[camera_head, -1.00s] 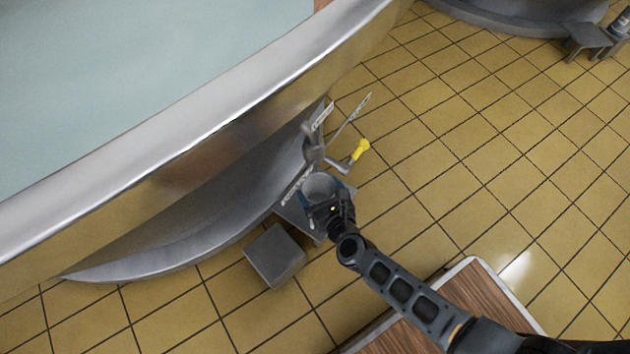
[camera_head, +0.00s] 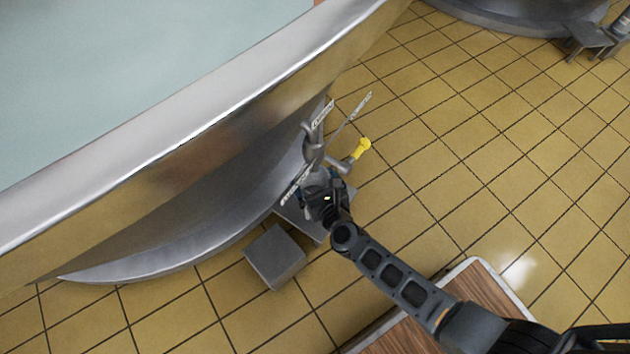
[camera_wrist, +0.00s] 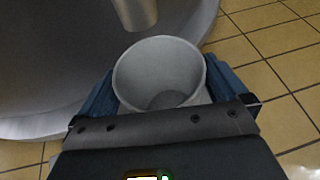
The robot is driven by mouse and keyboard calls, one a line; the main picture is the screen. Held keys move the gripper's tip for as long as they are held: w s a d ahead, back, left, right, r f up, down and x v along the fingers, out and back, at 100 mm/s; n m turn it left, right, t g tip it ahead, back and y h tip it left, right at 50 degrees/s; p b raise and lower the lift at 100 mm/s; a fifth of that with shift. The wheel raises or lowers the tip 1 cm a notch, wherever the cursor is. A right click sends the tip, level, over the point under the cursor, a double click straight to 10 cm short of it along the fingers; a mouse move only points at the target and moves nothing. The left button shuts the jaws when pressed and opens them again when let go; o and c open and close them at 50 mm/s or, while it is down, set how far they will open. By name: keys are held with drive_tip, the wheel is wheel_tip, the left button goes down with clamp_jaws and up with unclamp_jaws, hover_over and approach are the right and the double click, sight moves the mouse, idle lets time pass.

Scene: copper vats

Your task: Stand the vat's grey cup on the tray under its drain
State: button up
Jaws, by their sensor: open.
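The grey cup (camera_wrist: 160,70) shows in the wrist view, upright, open at the top and empty inside, between the two blue fingers of my gripper (camera_wrist: 165,92). My gripper is open around it. In the head view my gripper (camera_head: 320,196) covers most of the cup (camera_head: 316,178). The grey tray (camera_head: 300,222) lies below them, beside the vat (camera_head: 190,215). The drain (camera_head: 314,150) is just above the cup in the head picture, and its pipe end (camera_wrist: 136,12) shows at the top of the wrist view. The cup's base is hidden, so its contact with the tray cannot be seen.
A yellow valve handle (camera_head: 361,148) sticks out to the right of the drain. A grey block (camera_head: 274,256) stands on the floor left of the tray. A wooden-topped surface (camera_head: 480,290) is at the lower right.

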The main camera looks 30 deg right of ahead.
drive_tip(key=p+v, duration=0.3)
drive_tip(key=v, duration=0.9)
drive_tip(key=shift+a, duration=0.1)
drive_tip(key=s+r+m, duration=0.7)
drive_tip(key=r+m, duration=0.4)
drive_tip(key=s+d+r+m+t+y, duration=0.1)
drive_tip(key=s+r+m, duration=0.6)
drive_tip(key=r+m, duration=0.4)
drive_tip(key=s+d+r+m+y, duration=0.1)
drive_tip(key=s+r+m, duration=0.7)
drive_tip(key=r+m, duration=0.3)
drive_tip(key=shift+r+m+t, duration=0.3)
drive_tip(key=shift+r+m, duration=0.05)
drive_tip(key=shift+m, duration=0.15)
drive_tip(key=shift+c, duration=0.4)
